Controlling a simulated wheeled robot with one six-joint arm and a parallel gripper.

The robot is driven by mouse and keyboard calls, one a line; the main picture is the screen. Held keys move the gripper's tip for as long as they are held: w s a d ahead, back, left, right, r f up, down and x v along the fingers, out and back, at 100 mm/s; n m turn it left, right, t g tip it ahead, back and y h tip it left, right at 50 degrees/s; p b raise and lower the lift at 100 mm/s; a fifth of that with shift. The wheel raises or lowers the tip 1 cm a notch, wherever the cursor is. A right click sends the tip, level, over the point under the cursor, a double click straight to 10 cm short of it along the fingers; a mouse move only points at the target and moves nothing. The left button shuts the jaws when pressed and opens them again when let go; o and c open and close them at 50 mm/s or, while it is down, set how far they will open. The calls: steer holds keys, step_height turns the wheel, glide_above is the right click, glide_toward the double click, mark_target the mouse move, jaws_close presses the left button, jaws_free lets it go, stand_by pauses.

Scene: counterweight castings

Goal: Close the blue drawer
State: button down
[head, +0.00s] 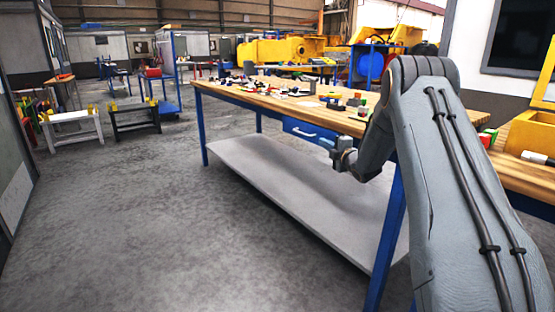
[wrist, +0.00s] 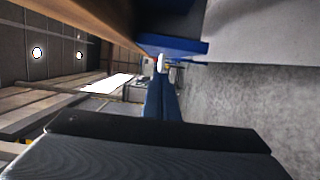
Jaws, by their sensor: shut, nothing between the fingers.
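The blue drawer (head: 293,126) hangs under the wooden top of the workbench, with a pale handle (head: 303,131) on its front. My gripper (head: 334,150) is at the right end of the drawer front, close to it. It is shut and empty, and I cannot tell whether it touches the drawer. My arm hides part of the bench behind it. In the wrist view, turned on its side, the drawer (wrist: 178,44) juts out from the bench edge, with a pale handle end (wrist: 160,63) near it. How far it is open is hard to tell.
The workbench top (head: 268,94) holds several small parts. Its grey lower shelf (head: 300,185) is bare, and a blue leg (head: 388,240) stands near my arm. A second wooden bench with a yellow box (head: 530,135) is at right. The floor at left is clear.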

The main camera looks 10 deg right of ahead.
steer(key=s+a+m+g+h, duration=0.1)
steer(key=s+a+m+g, duration=0.5)
steer(key=s, duration=1)
steer(key=s+a+m+g+h+p, duration=0.1)
steer(key=s+a+m+g, duration=0.25)
steer(key=s+a, duration=0.85)
steer(key=s+a+m+g+h, duration=0.1)
steer(key=s+a+m+g, duration=0.4)
steer(key=s, duration=1.4)
steer(key=s+a+m+g, duration=0.2)
steer(key=s+m+g, duration=0.15)
steer(key=s, duration=1.15)
steer(key=d+r+m+p, duration=0.2)
steer(key=d+r+p, duration=0.4)
steer(key=p, duration=0.7)
steer(key=shift+w+d, duration=0.15)
